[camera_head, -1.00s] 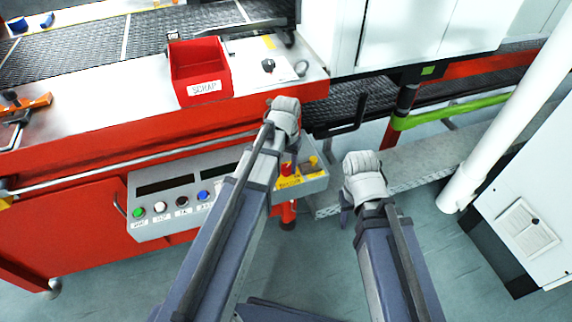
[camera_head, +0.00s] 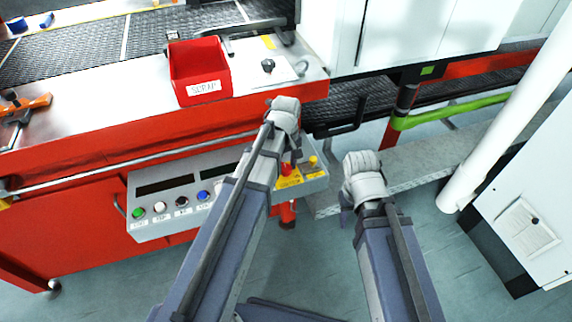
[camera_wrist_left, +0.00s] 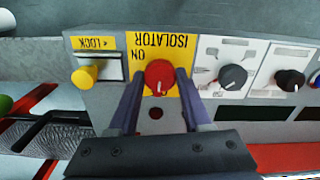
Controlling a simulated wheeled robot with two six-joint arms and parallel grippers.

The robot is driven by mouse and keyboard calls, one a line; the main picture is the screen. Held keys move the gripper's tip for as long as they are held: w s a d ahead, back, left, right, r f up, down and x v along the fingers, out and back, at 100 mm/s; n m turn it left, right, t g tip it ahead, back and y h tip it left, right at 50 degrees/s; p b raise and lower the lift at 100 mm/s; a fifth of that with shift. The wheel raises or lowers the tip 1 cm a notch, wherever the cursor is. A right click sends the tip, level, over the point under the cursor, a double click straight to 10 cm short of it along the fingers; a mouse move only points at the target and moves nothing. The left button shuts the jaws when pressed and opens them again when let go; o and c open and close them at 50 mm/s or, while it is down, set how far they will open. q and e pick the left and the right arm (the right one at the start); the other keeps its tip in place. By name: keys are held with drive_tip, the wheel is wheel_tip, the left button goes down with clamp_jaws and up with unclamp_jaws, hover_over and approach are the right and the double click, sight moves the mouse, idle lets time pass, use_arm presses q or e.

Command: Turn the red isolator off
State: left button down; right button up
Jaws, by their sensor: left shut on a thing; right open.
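The red isolator knob (camera_wrist_left: 159,77) sits on a yellow plate (camera_wrist_left: 140,42) lettered "ISOLATOR" and "ON", upside down in the left wrist view. My left gripper (camera_wrist_left: 158,88) has a finger on each side of the knob and is shut on it. A pale mark on the knob points toward the bottom of that view. In the head view my left gripper (camera_head: 288,160) is at the panel's right part, with the red knob partly hidden by it. My right gripper (camera_head: 347,210) is open and empty, hanging over the floor to the right of the panel.
A yellow lock button (camera_wrist_left: 84,76) is beside the isolator, and dark knobs (camera_wrist_left: 232,77) are on its other side. The panel (camera_head: 150,222) also has several coloured buttons. A red scrap bin (camera_head: 200,70) stands on the bench above. A white pipe (camera_head: 505,120) is at right.

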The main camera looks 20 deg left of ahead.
sight(286, 168)
use_arm(q)
drive_tip(key=shift+n, duration=0.4)
idle(0.3)
drive_tip(key=shift+c, duration=1.7)
unclamp_jaws()
drive_tip(key=shift+r, duration=0.1)
wheel_tip(286, 168, up, 8)
drive_tip(key=p, duration=0.8)
drive_tip(key=shift+f, duration=0.2)
